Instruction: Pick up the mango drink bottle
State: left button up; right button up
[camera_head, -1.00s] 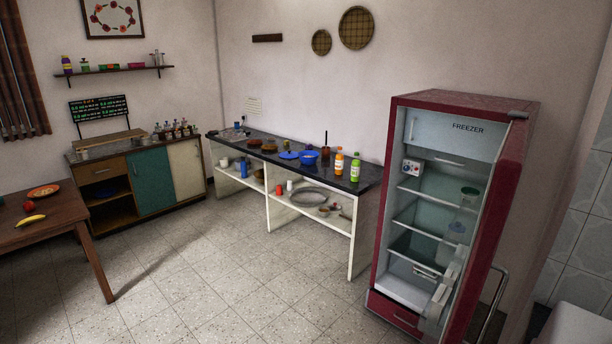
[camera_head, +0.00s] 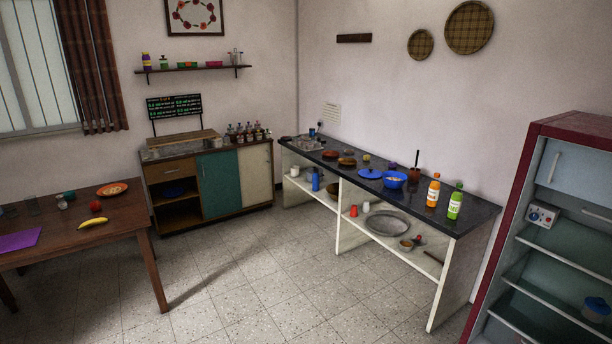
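The label text is too small to read. Neither of my grippers shows in the head view.
The open red fridge (camera_head: 530,170) stands at the right, near the counter's end. A wooden table (camera_head: 130,214) is at the left. The tiled floor (camera_head: 290,290) in the middle is clear.

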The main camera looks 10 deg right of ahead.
aim_at(434, 194)
jog(key=i+z, duration=0.2)
jog(key=i, duration=0.45)
jog(key=i+z, duration=0.15)
jog(key=i, duration=0.55)
jog(key=i+j+z, duration=0.2)
jog(key=i, duration=0.45)
jog(key=i+z, duration=0.35)
jog(key=i, duration=0.15)
jog(key=i+j+z, duration=0.1)
jog(key=i+z, duration=0.3)
jog(key=i+j+z, duration=0.35)
jog(key=i, duration=0.2)
jog(key=i+j+z, duration=0.1)
jog(key=i+z, duration=0.25)
jog(key=i+j+z, duration=0.15)
jog(key=z, duration=0.2)
jog(key=i+j+z, duration=0.35)
jog(key=i+l, duration=0.05)
